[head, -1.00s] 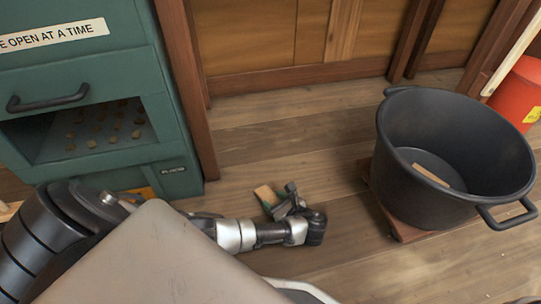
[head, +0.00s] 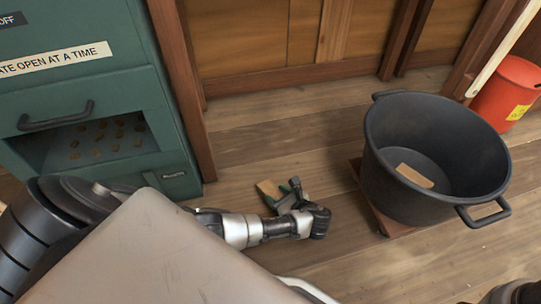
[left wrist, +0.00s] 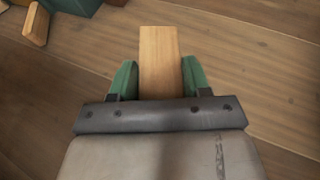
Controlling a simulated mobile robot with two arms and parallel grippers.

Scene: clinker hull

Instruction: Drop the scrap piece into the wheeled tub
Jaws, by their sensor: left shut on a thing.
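The scrap piece is a short flat piece of light wood (head: 267,188), also seen in the left wrist view (left wrist: 159,58). My left gripper (head: 277,195) is shut on it. Its green fingers (left wrist: 159,82) press on both sides, and the wood's far end sticks out. The gripper is low over the plank floor, left of the tub and apart from it. The wheeled tub (head: 390,165) is round, black and open, with two handles, on a brown wooden base (head: 395,229). Its wheels are hidden. My right gripper is not in view.
Another wood piece (head: 415,176) lies inside the tub. A green cabinet (head: 160,110) with an open slot stands left. A red bin (head: 507,92) stands behind the tub at right. Plank floor lies clear between gripper and tub. A small wood piece (left wrist: 36,25) shows in the wrist view.

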